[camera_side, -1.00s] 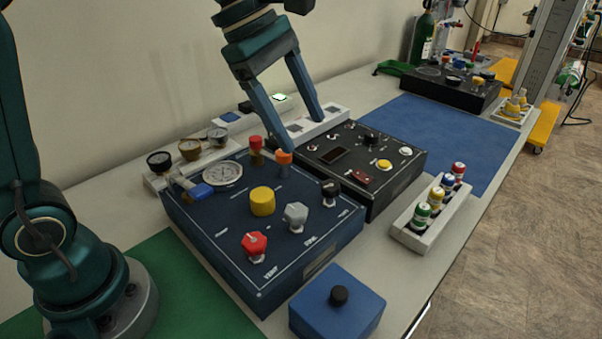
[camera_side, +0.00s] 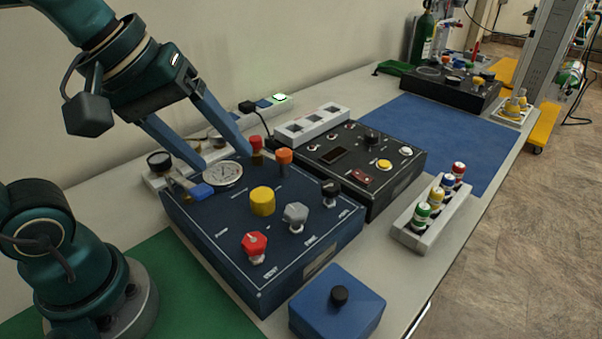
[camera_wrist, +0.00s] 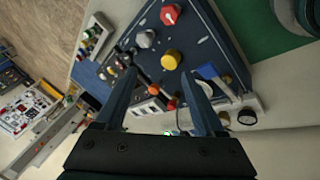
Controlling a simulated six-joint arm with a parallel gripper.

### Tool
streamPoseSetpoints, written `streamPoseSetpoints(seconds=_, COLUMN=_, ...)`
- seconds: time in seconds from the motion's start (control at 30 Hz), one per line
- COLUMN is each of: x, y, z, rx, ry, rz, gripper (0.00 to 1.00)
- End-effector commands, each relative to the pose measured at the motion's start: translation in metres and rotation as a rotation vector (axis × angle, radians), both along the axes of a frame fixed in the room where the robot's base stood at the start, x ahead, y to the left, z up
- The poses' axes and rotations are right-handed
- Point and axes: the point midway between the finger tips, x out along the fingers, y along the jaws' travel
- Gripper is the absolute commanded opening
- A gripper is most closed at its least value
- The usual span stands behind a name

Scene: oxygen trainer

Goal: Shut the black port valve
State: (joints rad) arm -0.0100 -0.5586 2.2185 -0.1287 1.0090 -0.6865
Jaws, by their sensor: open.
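The black port valve (camera_side: 330,191) is a small black knob at the right corner of the dark blue panel (camera_side: 220,248) in the side view. It stands upright, with nothing touching it. My gripper (camera_side: 222,158) is open and empty, with its two blue fingers pointing down over the panel's back left part, near the round gauge (camera_side: 222,174). It is well to the left of the black valve. In the wrist view my open gripper (camera_wrist: 161,75) shows at the bottom; the small knobs there are hard to tell apart.
The panel also bears a yellow knob (camera_side: 262,201), a grey knob (camera_side: 295,216), a red knob (camera_side: 254,246), an orange knob (camera_side: 285,157) and a red-topped fitting (camera_side: 256,146). A black control box (camera_side: 390,180) adjoins behind. A blue box (camera_side: 337,305) stands in front.

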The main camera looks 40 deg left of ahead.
Motion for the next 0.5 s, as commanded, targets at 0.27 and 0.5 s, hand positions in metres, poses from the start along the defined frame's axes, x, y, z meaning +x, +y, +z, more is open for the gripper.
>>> streamPoseSetpoints(seconds=0.27, x=-0.027, y=0.012, z=-0.026, rx=0.233, ry=-0.053, rz=-0.305, gripper=0.71)
streamPoseSetpoints(seconds=0.5, x=-0.036, y=0.02, z=-0.046, rx=0.403, ry=-0.046, rz=-0.561, gripper=0.71)
